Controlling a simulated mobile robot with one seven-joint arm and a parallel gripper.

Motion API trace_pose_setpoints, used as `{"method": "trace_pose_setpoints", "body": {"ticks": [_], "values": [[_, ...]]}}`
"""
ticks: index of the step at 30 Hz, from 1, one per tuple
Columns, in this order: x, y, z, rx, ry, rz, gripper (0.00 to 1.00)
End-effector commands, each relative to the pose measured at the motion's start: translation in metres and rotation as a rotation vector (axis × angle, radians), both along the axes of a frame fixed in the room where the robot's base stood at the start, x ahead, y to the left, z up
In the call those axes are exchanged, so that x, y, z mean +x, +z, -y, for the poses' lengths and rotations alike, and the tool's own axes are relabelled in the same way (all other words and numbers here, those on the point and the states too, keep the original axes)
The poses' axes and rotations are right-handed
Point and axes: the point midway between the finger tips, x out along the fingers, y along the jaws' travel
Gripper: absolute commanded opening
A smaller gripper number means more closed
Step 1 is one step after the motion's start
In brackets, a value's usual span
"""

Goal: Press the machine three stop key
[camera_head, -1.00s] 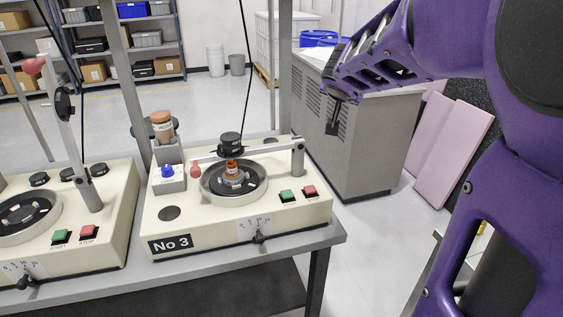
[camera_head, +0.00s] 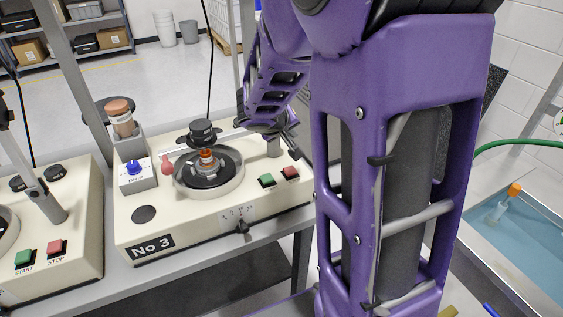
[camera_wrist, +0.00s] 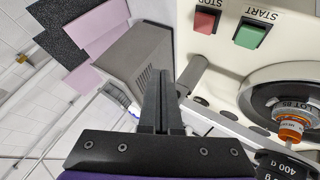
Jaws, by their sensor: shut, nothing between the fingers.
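Machine No 3 (camera_head: 185,222) is a cream box on the bench. Its red stop key (camera_head: 290,172) is at the right of its top, beside the green start key (camera_head: 267,180). In the wrist view the red stop key (camera_wrist: 205,21) is at the top, left of the green start key (camera_wrist: 250,34). My gripper (camera_head: 296,148) is shut and empty, pointing down over the right end of the machine, just behind and above the stop key. In the wrist view its closed fingers (camera_wrist: 160,80) are apart from the key.
A round plate with a weighted arm (camera_head: 203,132) stands left of the keys. A blue-knobbed box (camera_head: 136,173) is at the machine's left. A second machine with its own red stop key (camera_head: 56,248) is further left.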

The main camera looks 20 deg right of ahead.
Motion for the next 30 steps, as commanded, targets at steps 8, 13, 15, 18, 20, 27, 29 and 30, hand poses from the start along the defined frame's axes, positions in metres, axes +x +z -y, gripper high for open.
{"method": "trace_pose_setpoints", "body": {"ticks": [8,13,15,18,20,27,29,30], "values": [[0.0,-0.001,0.0,0.0,-0.001,0.001,0.0],[0.0,-0.014,0.0,0.0,-0.001,-0.002,0.0],[0.0,-0.023,0.0,-0.001,0.0,-0.003,0.0],[0.0,-0.042,-0.001,0.001,0.001,-0.001,0.0],[0.0,-0.052,0.0,0.002,-0.001,0.0,0.0],[0.001,-0.079,0.0,0.001,-0.001,0.003,0.0],[0.0,-0.083,0.0,0.001,-0.001,0.003,0.0],[0.001,-0.085,0.0,0.002,-0.002,0.004,0.0]]}}
